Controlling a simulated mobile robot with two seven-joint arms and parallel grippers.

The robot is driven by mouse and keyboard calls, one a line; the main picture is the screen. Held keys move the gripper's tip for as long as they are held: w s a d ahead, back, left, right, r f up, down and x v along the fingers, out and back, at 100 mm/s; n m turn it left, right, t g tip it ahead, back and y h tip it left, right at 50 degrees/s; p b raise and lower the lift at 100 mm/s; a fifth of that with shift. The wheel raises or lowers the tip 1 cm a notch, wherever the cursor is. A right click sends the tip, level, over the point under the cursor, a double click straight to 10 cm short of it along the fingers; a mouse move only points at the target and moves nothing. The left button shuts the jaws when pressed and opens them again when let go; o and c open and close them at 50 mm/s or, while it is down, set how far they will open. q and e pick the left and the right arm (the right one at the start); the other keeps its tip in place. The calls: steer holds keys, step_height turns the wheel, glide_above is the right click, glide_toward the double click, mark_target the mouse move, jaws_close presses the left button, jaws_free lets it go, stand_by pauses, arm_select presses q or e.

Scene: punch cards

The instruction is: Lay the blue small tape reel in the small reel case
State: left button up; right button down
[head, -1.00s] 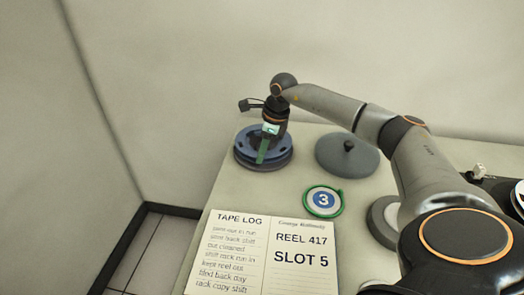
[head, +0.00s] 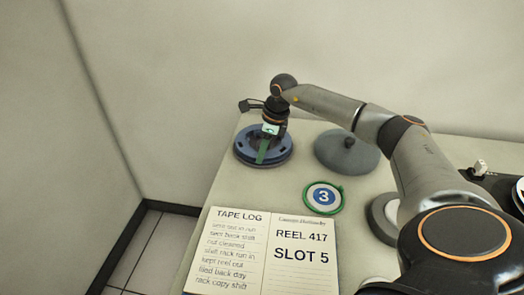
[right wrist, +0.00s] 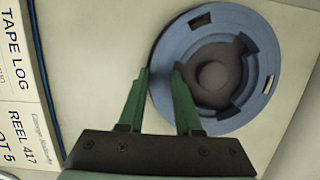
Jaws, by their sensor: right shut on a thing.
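The blue small tape reel (head: 248,146) is a round blue disc with slots, at the far left of the table in the head view. It also shows in the right wrist view as a blue ring (right wrist: 176,52). My right gripper (head: 263,155) is shut on the reel's near rim, with green fingers on either side of the rim in the right wrist view (right wrist: 161,70). The small reel case seems to be the dark round piece directly under the reel, mostly hidden by it. A grey hub (right wrist: 213,75) shows through the reel's middle. My left gripper is not in view.
A grey round lid with a knob (head: 340,155) lies right of the reel. A green-ringed disc marked 3 (head: 324,198) and an open tape log (head: 262,255) lie nearer. A grey round thing (head: 378,219) is partly behind my arm. Wall stands behind.

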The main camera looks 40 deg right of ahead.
steer(key=shift+f, duration=0.55)
stand_by(0.4)
steer(key=c, duration=0.5)
jaws_free()
steer(key=c, duration=0.4)
steer(key=shift+o, duration=0.2)
